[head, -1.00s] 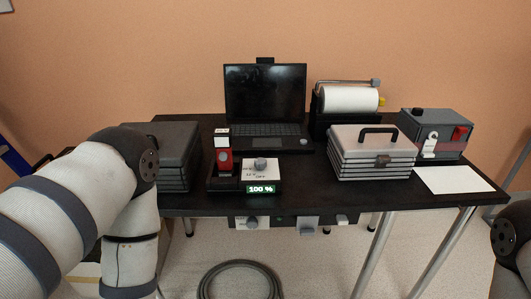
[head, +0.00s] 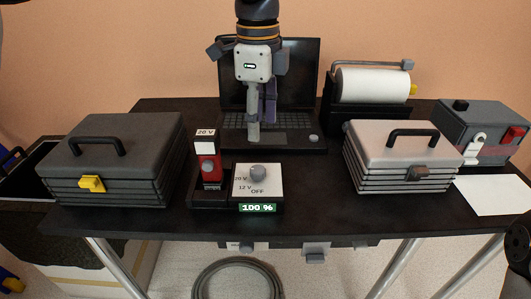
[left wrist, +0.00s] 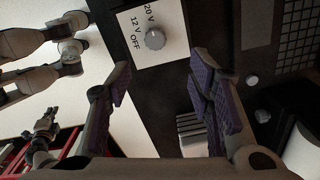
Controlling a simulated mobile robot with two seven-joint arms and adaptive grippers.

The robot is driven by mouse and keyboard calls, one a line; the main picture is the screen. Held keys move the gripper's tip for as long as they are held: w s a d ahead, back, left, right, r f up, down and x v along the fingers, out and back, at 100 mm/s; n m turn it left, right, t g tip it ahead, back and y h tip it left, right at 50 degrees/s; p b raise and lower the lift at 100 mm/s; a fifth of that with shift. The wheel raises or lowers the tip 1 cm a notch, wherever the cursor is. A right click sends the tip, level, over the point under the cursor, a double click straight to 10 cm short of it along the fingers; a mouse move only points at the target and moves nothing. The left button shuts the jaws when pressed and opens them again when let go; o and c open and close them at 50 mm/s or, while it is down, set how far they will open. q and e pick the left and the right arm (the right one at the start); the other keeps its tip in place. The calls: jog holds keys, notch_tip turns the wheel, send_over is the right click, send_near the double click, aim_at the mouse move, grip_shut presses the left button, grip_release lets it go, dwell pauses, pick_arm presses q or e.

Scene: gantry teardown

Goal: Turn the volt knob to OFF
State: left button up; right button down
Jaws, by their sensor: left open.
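The volt knob (head: 258,172) is a grey round knob on a white plate (head: 272,183) marked 20 V, 12 V and OFF. It shows at the top middle of the left wrist view (left wrist: 154,38); I cannot tell where it points. The black charger unit below it reads 100 % on a green display (head: 257,208). A red battery (head: 208,165) stands in the unit's left part, under a 20 V label. My left gripper (head: 262,128) is open and empty, fingers down, above the laptop keyboard's front, behind the knob. Its fingers (left wrist: 160,85) are apart, with the knob beyond them. My right gripper is out of view.
A dark toolbox (head: 115,155) with a yellow latch stands left and a light grey case (head: 400,160) right. An open laptop (head: 300,90) is behind the charger. A paper roll (head: 372,86) and a grey box (head: 480,130) stand at the back right. Bare tabletop lies around the charger.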

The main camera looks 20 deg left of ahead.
aim_at(259, 169)
pick_arm(q)
jog(key=f, duration=1.1)
jog(key=shift+s, duration=0.35)
grip_shut()
